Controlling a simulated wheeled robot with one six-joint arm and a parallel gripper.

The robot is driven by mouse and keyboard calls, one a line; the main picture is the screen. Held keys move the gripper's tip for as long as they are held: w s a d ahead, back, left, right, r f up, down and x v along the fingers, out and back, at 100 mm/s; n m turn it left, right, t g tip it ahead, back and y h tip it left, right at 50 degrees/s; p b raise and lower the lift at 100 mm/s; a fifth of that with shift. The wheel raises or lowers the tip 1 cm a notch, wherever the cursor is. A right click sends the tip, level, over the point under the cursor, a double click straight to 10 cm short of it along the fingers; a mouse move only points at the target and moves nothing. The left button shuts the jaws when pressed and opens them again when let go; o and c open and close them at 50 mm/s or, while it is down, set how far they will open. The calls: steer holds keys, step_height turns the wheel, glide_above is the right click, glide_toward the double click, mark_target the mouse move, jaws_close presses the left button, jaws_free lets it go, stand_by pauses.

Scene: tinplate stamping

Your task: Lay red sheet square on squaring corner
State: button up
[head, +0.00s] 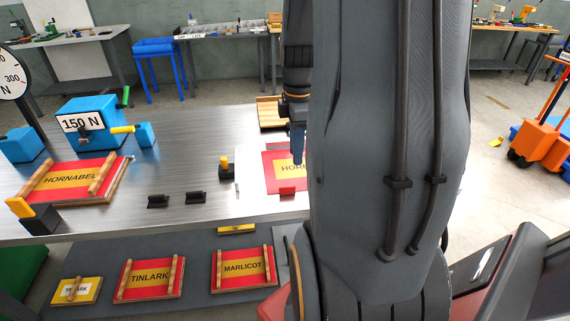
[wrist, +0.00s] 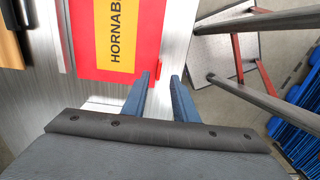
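A red sheet (head: 271,160) with a yellow HORNABEL label lies on the metal bench, partly hidden behind my arm in the head view. It also shows in the wrist view (wrist: 148,30), flat, with its near edge just beyond the fingertips. A small red block (head: 287,191) sits at the sheet's front edge. I cannot tell which piece is the squaring corner. My gripper (wrist: 160,78) has its blue fingers apart, with no sheet visibly clamped between them. It points down at the sheet in the head view (head: 298,150).
Another red HORNABEL sheet (head: 70,179) lies with wooden bars at the bench's left, near a blue 150 N device (head: 90,122). Black blocks (head: 158,201) and a yellow-topped post (head: 225,167) stand left of the sheet. TINLARK (head: 150,280) and MARLICOT (head: 243,267) sheets lie on the lower shelf.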

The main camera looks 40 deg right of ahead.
steer(key=s+a+f+m, duration=0.1)
steer(key=a+m, duration=0.4)
steer(key=a, duration=0.7)
steer(key=s+a+f+m+t, duration=0.1)
steer(key=a+m, duration=0.5)
steer(key=a, duration=0.6)
steer(key=shift+s+a+m, duration=0.2)
steer(key=shift+s+m, duration=0.1)
